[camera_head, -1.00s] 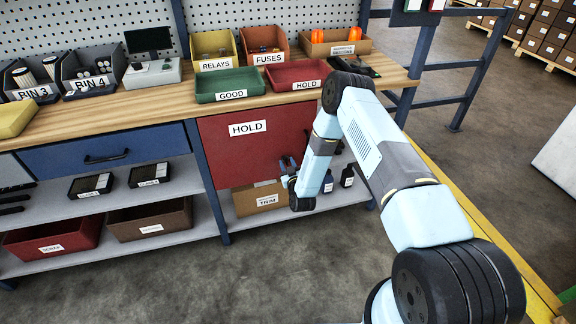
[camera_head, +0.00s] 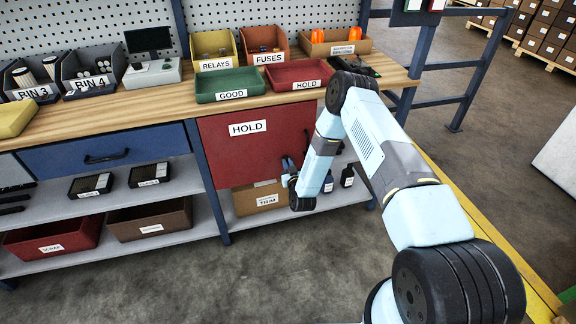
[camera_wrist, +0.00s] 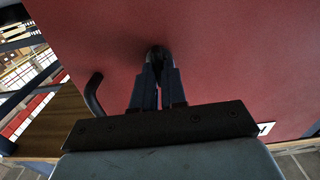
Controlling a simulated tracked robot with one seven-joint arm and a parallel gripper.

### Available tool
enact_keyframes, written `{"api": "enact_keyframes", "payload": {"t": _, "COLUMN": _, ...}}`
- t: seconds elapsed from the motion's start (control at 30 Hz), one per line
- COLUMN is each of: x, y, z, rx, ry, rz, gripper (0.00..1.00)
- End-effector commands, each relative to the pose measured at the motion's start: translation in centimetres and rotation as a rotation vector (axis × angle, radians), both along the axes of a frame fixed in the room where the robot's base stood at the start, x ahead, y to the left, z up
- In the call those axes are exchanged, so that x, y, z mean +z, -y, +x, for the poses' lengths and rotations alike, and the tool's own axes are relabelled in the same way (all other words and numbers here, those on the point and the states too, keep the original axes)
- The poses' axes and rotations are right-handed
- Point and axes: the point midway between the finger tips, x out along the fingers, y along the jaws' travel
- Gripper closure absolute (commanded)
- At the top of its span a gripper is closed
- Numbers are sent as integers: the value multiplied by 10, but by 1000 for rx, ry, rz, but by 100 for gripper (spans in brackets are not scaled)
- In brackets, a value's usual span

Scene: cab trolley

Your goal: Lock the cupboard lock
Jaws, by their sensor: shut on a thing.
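The red cupboard door (camera_head: 240,158), labelled HOLD, hangs closed under the bench top. In the wrist view the red door (camera_wrist: 235,60) fills most of the picture. My gripper (camera_head: 285,164) is at the door's right edge, largely hidden behind my own wrist. In the wrist view my gripper (camera_wrist: 158,58) points at the door with its fingertips close together. They are shut on a small dark part of the cupboard lock (camera_wrist: 157,50) at the door face. The fingers hide most of the lock, so I cannot tell which way it is turned.
A dark curved handle (camera_wrist: 94,95) stands out from the door left of my fingers in the wrist view. A cardboard box (camera_head: 258,198) and dark bottles (camera_head: 347,176) stand on the lower shelf. Trays, including a green one (camera_head: 229,84), stand on the bench top above.

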Motion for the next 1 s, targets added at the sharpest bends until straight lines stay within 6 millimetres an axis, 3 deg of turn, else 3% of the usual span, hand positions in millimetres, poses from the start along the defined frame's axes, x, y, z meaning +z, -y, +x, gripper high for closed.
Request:
{"api": "enact_keyframes", "payload": {"t": 0.4, "x": 0, "y": 0, "z": 0, "rx": 0, "ry": -16, "rz": 55, "gripper": 100}}
{"api": "enact_keyframes", "payload": {"t": 0.43, "x": 0, "y": 0, "z": 0, "rx": 0, "ry": -15, "rz": 54, "gripper": 86}}
{"api": "enact_keyframes", "payload": {"t": 0.67, "x": 0, "y": 1, "z": 0, "rx": 0, "ry": -15, "rz": 54, "gripper": 64}}
{"api": "enact_keyframes", "payload": {"t": 1.0, "x": 0, "y": 2, "z": -3, "rx": 0, "ry": -16, "rz": 53, "gripper": 63}}
